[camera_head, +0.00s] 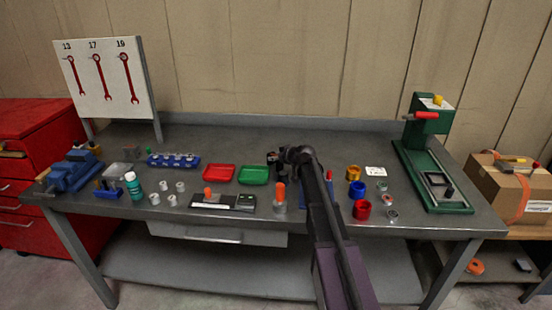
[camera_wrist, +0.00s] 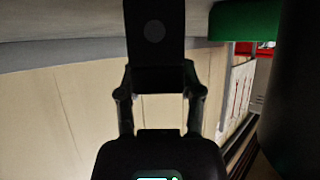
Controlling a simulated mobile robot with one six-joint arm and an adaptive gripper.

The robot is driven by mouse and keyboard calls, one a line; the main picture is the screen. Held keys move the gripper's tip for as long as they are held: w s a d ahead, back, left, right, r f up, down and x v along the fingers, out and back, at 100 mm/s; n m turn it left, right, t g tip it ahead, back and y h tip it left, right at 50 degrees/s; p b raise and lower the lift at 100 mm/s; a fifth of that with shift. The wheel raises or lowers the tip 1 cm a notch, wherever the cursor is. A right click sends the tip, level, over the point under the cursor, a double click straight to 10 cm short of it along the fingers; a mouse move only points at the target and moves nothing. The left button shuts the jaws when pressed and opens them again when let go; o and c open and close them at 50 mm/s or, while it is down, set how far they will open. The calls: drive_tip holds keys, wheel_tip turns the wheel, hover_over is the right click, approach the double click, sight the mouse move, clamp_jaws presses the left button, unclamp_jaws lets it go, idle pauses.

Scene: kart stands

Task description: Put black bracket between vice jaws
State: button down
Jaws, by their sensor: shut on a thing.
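The blue vice (camera_head: 72,172) stands at the left end of the grey workbench, with a handle toward the front left. The gap between its jaws is too small to make out. My gripper (camera_head: 274,158) is over the middle of the bench, just behind and right of the green tray, pointing left. In the wrist view my gripper (camera_wrist: 158,78) is shut on the black bracket (camera_wrist: 154,32), a flat dark plate with a grey round mark. The fingers hide its lower part. The bracket is hard to tell from the dark gripper in the head view.
Between gripper and vice lie the green tray (camera_head: 253,175), red tray (camera_head: 219,173), blue socket rack (camera_head: 173,160) and a green bottle (camera_head: 133,186). A wrench board (camera_head: 104,77) rises behind the vice. A green press (camera_head: 428,150) stands at the right.

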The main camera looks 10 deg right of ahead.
drive_tip(key=shift+c, duration=1.2)
unclamp_jaws()
drive_tip(key=shift+r, duration=0.15)
drive_tip(key=p+v, duration=0.6)
drive_tip(key=v, duration=0.6)
drive_tip(key=shift+s, duration=0.1)
